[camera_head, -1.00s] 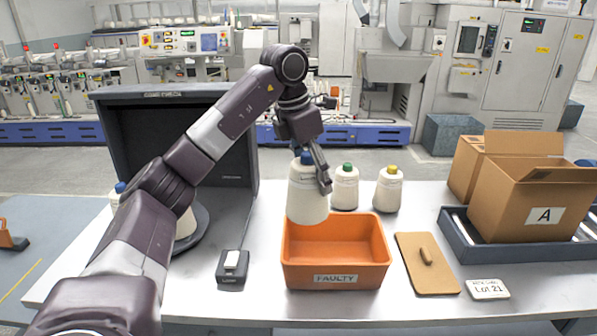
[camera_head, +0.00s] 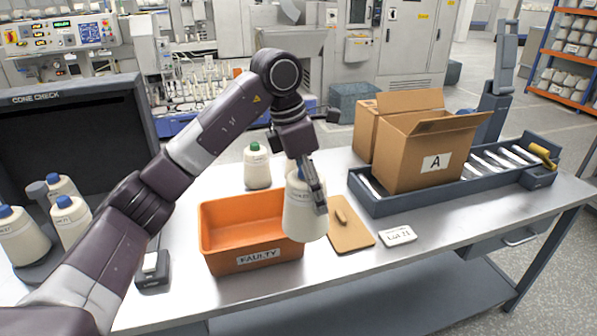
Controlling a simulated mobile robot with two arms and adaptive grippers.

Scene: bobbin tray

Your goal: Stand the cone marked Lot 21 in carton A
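My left gripper (camera_head: 312,188) is shut on a cream yarn cone (camera_head: 303,215). It holds the cone roughly upright at the right edge of the orange bin, partly in front of the brown board; its height above the table is hard to judge. The cone's top is largely hidden by the gripper, and its marking is not readable. A white card (camera_head: 398,236) reading Lot 21 lies on the table. Carton A (camera_head: 410,175) is brown, with its flaps open, right of the held cone. Its inside is mostly hidden. My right gripper is out of view.
The orange FAULTY bin (camera_head: 228,260) stands left of the held cone. A brown board (camera_head: 352,238) lies to its right. A green-tipped cone (camera_head: 257,168) stands behind. Blue-tipped cones (camera_head: 72,222) stand at the booth. Carton A sits on a dark roller tray (camera_head: 385,208) beside another carton (camera_head: 367,130).

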